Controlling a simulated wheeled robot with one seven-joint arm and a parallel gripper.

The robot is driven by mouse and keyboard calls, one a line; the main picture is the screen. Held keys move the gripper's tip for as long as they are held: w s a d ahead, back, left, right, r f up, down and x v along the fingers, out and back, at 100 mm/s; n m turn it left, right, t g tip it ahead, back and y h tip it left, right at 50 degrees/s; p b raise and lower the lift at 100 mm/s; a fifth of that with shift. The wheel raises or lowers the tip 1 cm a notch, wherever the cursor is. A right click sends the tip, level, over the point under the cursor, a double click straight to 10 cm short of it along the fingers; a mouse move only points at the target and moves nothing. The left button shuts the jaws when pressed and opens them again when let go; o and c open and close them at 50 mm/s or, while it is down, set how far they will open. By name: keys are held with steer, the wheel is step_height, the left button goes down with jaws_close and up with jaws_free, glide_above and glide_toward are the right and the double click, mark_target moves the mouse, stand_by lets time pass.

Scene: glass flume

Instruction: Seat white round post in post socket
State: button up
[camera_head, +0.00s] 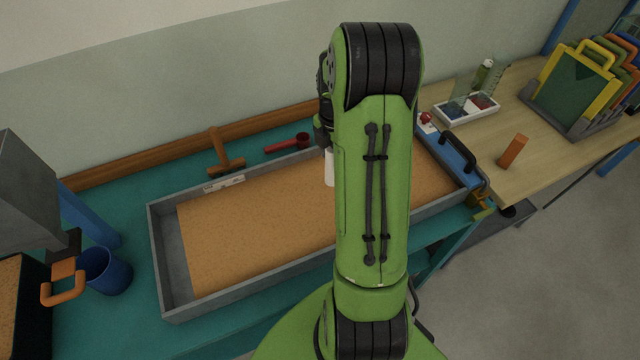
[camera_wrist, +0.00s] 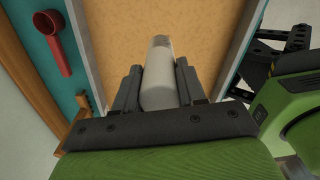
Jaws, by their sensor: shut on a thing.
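The white round post (camera_wrist: 158,75) is held between the two fingers of my gripper (camera_wrist: 158,88) in the wrist view, with the sandy bed of the tray beyond it. In the head view a part of the white post (camera_head: 329,168) shows at the left edge of my green arm, above the sand. My arm covers most of the gripper there. I cannot tell whether the post's lower end touches the sand. The post socket is not seen in either view; my arm and the post may hide it.
The grey-walled sand tray (camera_head: 172,262) lies on a teal table. Behind it are a red scoop (camera_head: 285,144) and a wooden T-shaped tool (camera_head: 222,160). A blue cup (camera_head: 106,274) stands at left. An orange block (camera_head: 513,151) and a white tray (camera_head: 468,110) are on the right table.

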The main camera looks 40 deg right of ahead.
step_height(320, 180, down, 9)
steer(key=shift+s+f+b, duration=0.1)
steer(key=shift+s+b, duration=0.05)
steer(key=shift+b, duration=0.35)
steer(key=o, duration=1.2)
steer(key=shift+f, duration=0.1)
steer(key=shift+c, duration=0.2)
